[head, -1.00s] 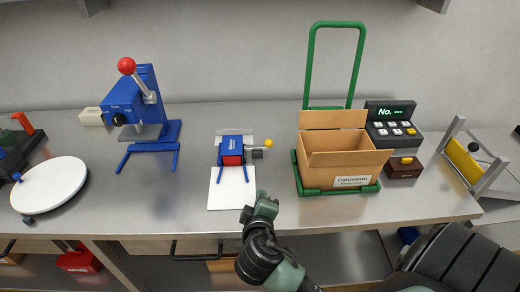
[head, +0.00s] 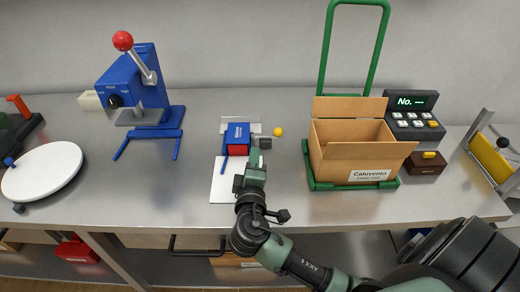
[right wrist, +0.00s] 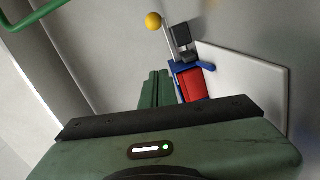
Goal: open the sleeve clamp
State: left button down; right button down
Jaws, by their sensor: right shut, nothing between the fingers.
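The sleeve clamp seems to be the small blue device (head: 237,132) with a red block (head: 238,149) at its front, mid-counter in the head view. A yellow ball (head: 278,132) sits at its right side. My right gripper (head: 254,155) is shut and empty, just right of the red block, and hides part of the clamp's right side. In the right wrist view the shut fingers (right wrist: 156,90) point toward the yellow ball (right wrist: 153,20), a dark block (right wrist: 181,36) and the red block (right wrist: 196,85). Contact cannot be told. My left gripper is not in view.
A white sheet (head: 222,188) lies in front of the clamp. A cardboard box (head: 335,165) on a green trolley (head: 329,60) stands to the right, beside a keypad unit (head: 414,118). A blue press with a red ball (head: 123,41) and a white turntable (head: 42,171) stand left.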

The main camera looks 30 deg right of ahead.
aim_at(276, 133)
jog(key=p+x, duration=0.1)
jog(key=x, duration=0.8)
jog(key=shift+r+p, duration=0.2)
jog(key=shift+p, duration=0.2)
jog(key=shift+s+d+f+p, duration=0.25)
jog(key=shift+s+d, duration=0.1)
jog(key=shift+d, duration=0.25)
jog(key=shift+s+d+f+p, duration=0.1)
jog(key=shift+s+d+p, duration=0.15)
jog(key=shift+d, duration=0.3)
jog(key=shift+s+d+f, duration=0.1)
jog(key=shift+s+d, duration=0.25)
jog(key=shift+d, duration=0.2)
jog(key=shift+f, duration=0.1)
jog(key=shift+w, duration=0.1)
jog(key=shift+s+d, duration=0.6)
jog(key=shift+d, duration=0.3)
jog(key=shift+w, duration=0.1)
